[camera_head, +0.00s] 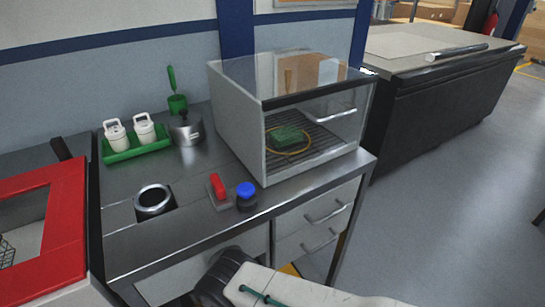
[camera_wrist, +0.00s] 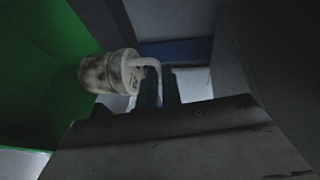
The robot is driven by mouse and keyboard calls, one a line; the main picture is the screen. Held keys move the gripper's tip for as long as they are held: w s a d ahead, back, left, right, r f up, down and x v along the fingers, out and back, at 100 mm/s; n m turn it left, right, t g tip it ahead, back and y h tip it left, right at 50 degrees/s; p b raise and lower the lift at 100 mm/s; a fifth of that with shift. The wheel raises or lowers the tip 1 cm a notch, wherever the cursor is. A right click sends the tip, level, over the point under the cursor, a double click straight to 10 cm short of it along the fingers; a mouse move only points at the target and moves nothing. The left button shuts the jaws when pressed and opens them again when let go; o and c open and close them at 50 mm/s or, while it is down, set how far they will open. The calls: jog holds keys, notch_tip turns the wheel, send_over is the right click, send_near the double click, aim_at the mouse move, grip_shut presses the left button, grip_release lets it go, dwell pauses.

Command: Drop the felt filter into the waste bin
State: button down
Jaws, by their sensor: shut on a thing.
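The felt filter (camera_wrist: 110,73) shows in the wrist view as a dirty off-white cylinder with dark smudges, lying tilted, with a pale hooked handle. My gripper (camera_wrist: 160,88) is shut on it at the handle, and the filter's body hangs to the left of the fingers. In the head view my gripper and this filter are out of sight. A large green surface (camera_wrist: 40,60) fills the left of the wrist view; I cannot tell whether it is the waste bin. No waste bin can be made out for certain in the head view.
On the steel bench (camera_head: 115,240) stand a green tray (camera_head: 135,153) with two white handled canisters, a metal pot (camera_head: 186,130), a round open metal housing (camera_head: 154,200), red (camera_head: 218,186) and blue (camera_head: 246,194) knobs and a clear-fronted cabinet (camera_head: 235,125). Open floor (camera_head: 450,200) lies right.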

jog(key=shift+w+d+f, duration=0.1)
jog(key=shift+f, duration=2.5)
jog(key=c, duration=1.5)
grip_release()
